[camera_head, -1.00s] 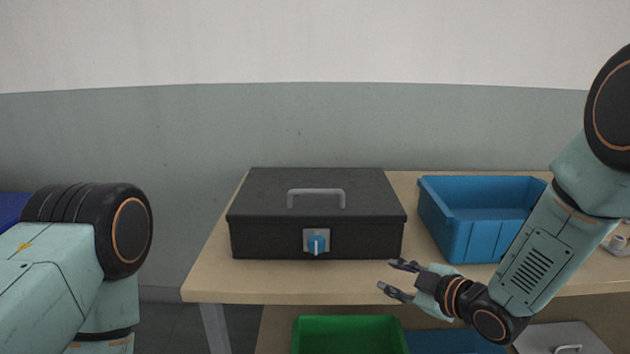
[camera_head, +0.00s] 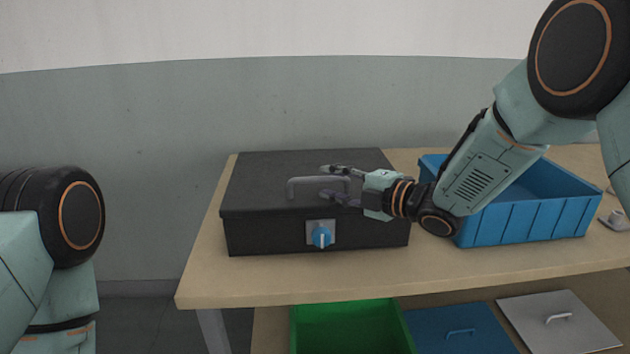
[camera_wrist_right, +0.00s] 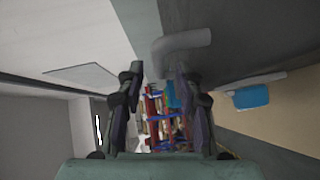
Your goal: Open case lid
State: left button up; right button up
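The dark grey case (camera_head: 270,240) stands on the wooden table with its lid (camera_head: 275,168) closed. A grey bar handle (camera_head: 305,181) sits on the lid. A blue knob latch (camera_head: 321,237) on a light plate is on the case front. My right gripper (camera_head: 327,182) is at the right end of the handle, its fingers apart. In the right wrist view the handle (camera_wrist_right: 182,45) shows just beyond the open fingers (camera_wrist_right: 160,95), and the blue latch (camera_wrist_right: 250,96) is at right. My left gripper is out of view; only my left arm shows.
A blue open bin (camera_head: 530,210) stands right of the case, under my right forearm. Below the table are a green bin (camera_head: 345,330), a blue lid (camera_head: 460,330) and a grey lid (camera_head: 565,325) with a handle. The tabletop (camera_head: 300,280) in front of the case is clear.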

aim_at(320, 182)
jog(key=x, duration=0.3)
jog(key=shift+s+a, duration=0.1)
jog(key=shift+a, duration=0.4)
jog(key=shift+w+f, duration=0.15)
jog(key=shift+w, duration=0.25)
jog(key=shift+s+a+r, duration=0.1)
jog(key=shift+s+r, duration=0.1)
jog(key=shift+c, duration=0.4)
jog(key=shift+w+f, duration=0.15)
jog(key=shift+f, duration=0.05)
jog(key=c, duration=0.6)
grip_shut()
